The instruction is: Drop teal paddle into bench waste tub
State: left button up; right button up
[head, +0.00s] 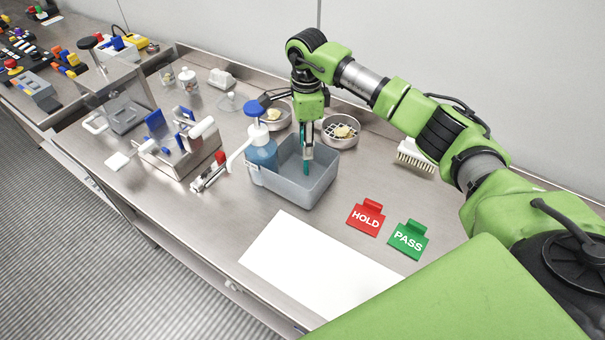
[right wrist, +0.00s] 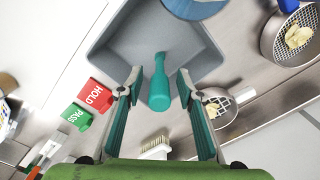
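The teal paddle (right wrist: 159,84) shows between my right gripper's fingers in the right wrist view, with a visible gap on each side. In the head view a teal piece of it (head: 306,168) shows low inside the tub, below the fingers. The grey bench waste tub (head: 318,190) stands mid-bench, and its wall also shows in the right wrist view (right wrist: 110,45). My right gripper (head: 306,152) points down over the tub; its fingers (right wrist: 158,82) are apart. I cannot tell whether the paddle touches the tub floor. My left gripper is not in view.
A blue pump bottle (head: 262,152) stands at the tub's left side. Two round dishes with chips (head: 341,133) sit behind the tub. Red HOLD (head: 367,217) and green PASS (head: 408,240) signs stand to the right. A white sheet (head: 310,262) lies in front.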

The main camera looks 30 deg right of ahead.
notch_tip(320, 180, up, 12)
dwell(0.6)
jog(key=shift+f, duration=0.1)
